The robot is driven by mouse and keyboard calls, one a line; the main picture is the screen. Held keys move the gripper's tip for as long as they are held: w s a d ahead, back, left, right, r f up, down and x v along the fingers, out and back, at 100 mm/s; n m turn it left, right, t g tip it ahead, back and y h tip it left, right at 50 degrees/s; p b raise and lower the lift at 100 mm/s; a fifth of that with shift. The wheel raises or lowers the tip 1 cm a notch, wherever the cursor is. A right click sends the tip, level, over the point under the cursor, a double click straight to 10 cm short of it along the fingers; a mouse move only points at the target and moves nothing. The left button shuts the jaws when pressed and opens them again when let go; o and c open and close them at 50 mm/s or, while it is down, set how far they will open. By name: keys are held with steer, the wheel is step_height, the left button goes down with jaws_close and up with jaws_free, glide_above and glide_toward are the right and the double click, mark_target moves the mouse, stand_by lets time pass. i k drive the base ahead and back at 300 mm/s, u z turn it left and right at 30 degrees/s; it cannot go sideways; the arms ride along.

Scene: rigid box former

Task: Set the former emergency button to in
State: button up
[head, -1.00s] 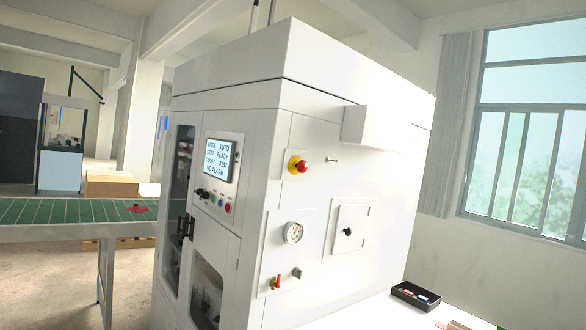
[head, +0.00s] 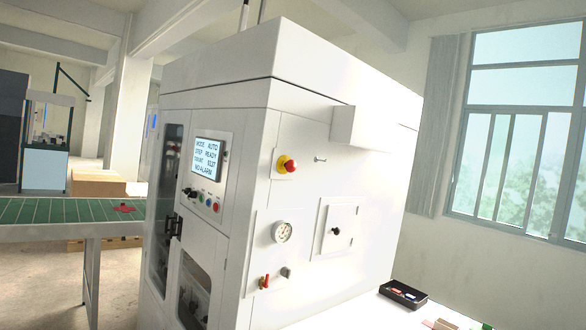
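The emergency button (head: 290,166) is a red mushroom head on a yellow base, on the right side panel of the white box former (head: 330,110). It appears to stand out from the panel; I cannot tell for sure whether it is pressed in. The former's screen (head: 208,157) on the front face shows mode auto, step ready and no alarm. My gripper is not in view.
Below the button are a round gauge (head: 282,232), a red-handled valve (head: 265,282) and a small hatch (head: 339,226) with a black knob. A green conveyor (head: 60,211) stands at left. A black tray (head: 403,293) lies on the white surface at lower right.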

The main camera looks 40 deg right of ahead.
mark_target(291, 166)
steer(key=u, duration=0.1)
steer(key=k, duration=0.45)
steer(key=z, duration=0.75)
steer(key=i, duration=2.25)
steer(key=u, duration=0.5)
